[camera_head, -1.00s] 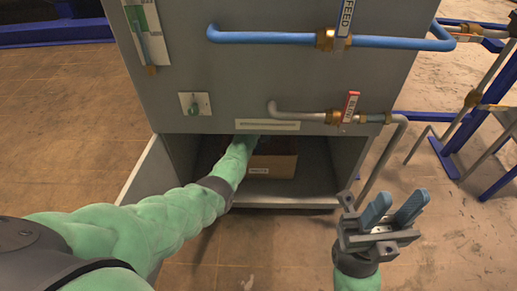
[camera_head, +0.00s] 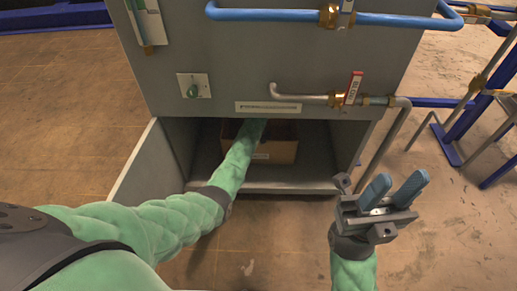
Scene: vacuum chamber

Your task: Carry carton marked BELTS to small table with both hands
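A brown carton (camera_head: 283,151) sits inside the open lower compartment of the grey cabinet. A small white label shows on its front, too small to read. My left arm reaches into the compartment in front of and over the carton's left part. My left gripper is hidden inside, so I cannot see whether it touches the carton. My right gripper (camera_head: 393,193) is outside the cabinet at the lower right, apart from the carton, with its two blue-grey fingers spread and nothing between them. No small table is in view.
The grey cabinet (camera_head: 240,75) has its door (camera_head: 147,172) swung open at left. A blue pipe (camera_head: 395,20) and a grey pipe with a red-tagged valve (camera_head: 354,88) stick out from its front. Blue framing (camera_head: 447,140) stands at right. The floor in front is clear.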

